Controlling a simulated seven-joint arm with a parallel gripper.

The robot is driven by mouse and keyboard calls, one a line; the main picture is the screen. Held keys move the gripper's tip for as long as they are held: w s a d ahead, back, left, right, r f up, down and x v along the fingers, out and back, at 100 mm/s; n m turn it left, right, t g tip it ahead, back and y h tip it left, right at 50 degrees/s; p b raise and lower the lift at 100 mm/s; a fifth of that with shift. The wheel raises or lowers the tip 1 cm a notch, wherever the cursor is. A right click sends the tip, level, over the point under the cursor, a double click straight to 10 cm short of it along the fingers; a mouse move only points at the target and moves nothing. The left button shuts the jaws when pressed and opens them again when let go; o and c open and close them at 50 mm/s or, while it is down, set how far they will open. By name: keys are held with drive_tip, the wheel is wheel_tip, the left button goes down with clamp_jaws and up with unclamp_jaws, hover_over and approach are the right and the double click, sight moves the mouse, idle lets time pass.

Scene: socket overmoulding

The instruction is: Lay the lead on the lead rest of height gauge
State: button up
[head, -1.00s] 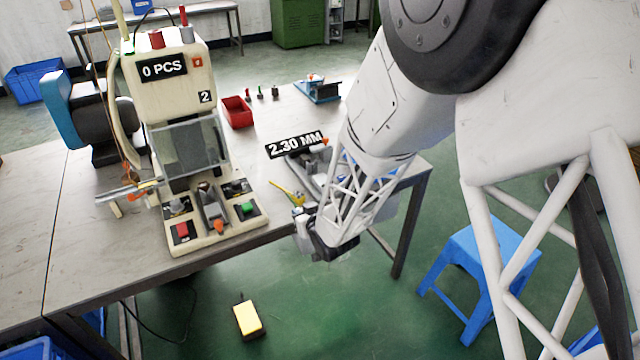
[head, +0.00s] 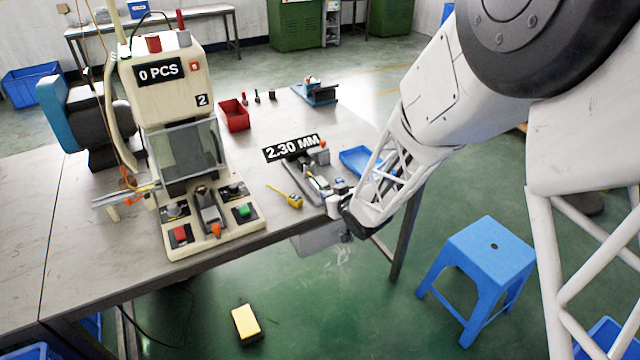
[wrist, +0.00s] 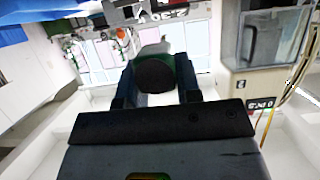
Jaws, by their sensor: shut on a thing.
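My gripper (head: 334,196) is at the gauge's front right end. In the wrist view its two dark jaws (wrist: 156,85) are shut on a dark round-ended piece with green and white behind it, which I take as the lead (wrist: 155,72). In the head view only a small white and green part shows by the jaws. Whether it touches the lead rest I cannot tell.
A yellow tool (head: 287,197) lies left of the gauge. The press machine (head: 180,140) stands further left. A blue tray (head: 362,161) is right of the gauge, a red bin (head: 235,114) behind. The blue stool (head: 480,260) stands on the floor at right.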

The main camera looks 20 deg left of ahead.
drive_tip(key=shift+w, duration=0.1)
drive_tip(key=w+a, duration=0.2)
drive_tip(key=w, duration=0.2)
drive_tip(key=w+a+f, duration=0.1)
drive_tip(key=w+a, duration=0.2)
drive_tip(key=w, duration=0.2)
drive_tip(key=w+a, duration=0.2)
drive_tip(key=w, duration=0.3)
drive_tip(key=shift+a+f, duration=0.25)
drive_tip(key=shift+a, duration=0.05)
drive_tip(key=shift+f, duration=0.15)
drive_tip(key=shift+f, duration=1.6)
drive_tip(key=shift+f, duration=0.2)
drive_tip(key=o, duration=0.9)
drive_tip(key=shift+s+d+r, duration=0.1)
drive_tip(key=shift+s+r, duration=0.05)
drive_tip(key=shift+r, duration=0.1)
